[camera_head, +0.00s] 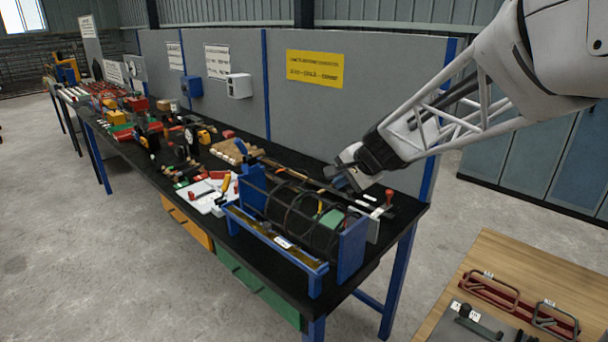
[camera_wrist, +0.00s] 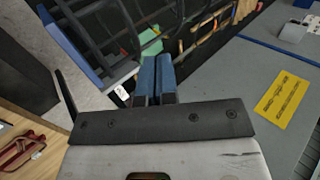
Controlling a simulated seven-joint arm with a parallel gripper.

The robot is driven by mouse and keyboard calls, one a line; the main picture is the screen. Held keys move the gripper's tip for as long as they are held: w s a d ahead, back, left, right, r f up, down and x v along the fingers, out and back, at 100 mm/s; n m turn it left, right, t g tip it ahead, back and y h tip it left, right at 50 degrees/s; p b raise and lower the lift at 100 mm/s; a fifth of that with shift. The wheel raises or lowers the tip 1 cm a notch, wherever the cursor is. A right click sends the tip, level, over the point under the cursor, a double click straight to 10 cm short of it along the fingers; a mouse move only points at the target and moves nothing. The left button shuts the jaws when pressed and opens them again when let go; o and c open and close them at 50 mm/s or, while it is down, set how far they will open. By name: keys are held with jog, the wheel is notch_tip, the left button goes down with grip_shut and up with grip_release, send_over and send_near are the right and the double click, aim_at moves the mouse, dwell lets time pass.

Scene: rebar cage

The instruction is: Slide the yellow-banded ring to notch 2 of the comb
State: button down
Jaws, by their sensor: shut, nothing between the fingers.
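The rebar cage, with dark bars and several dark rings (camera_head: 292,212), lies between two blue end plates (camera_head: 352,250) near the bench's right end. Its bars also show in the wrist view (camera_wrist: 105,22). My gripper (camera_head: 340,183) is above the back right part of the cage. In the wrist view its two blue fingers (camera_wrist: 154,78) are together with nothing between them. They overlap the cage's edge in view; I cannot tell whether they touch it.
A green block (camera_head: 331,218) shows inside the cage near the right plate. A blue rail (camera_head: 275,240) runs along the cage's front. A red-knobbed item (camera_head: 389,196) stands right of my gripper. A grey partition (camera_head: 300,120) rises behind. Tools crowd the bench leftward.

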dwell(0.3)
jog(key=w+a+r+x, duration=0.1)
jog(key=x, duration=1.2)
jog(key=shift+w+a+r, duration=0.25)
dwell(0.3)
jog(key=shift+w+a+f, duration=0.1)
jog(key=shift+w+a, duration=0.35)
jog(key=shift+s+d, duration=0.1)
jog(key=s+d+f+v, duration=0.1)
jog(key=v, duration=1.2)
jog(key=shift+f, duration=0.2)
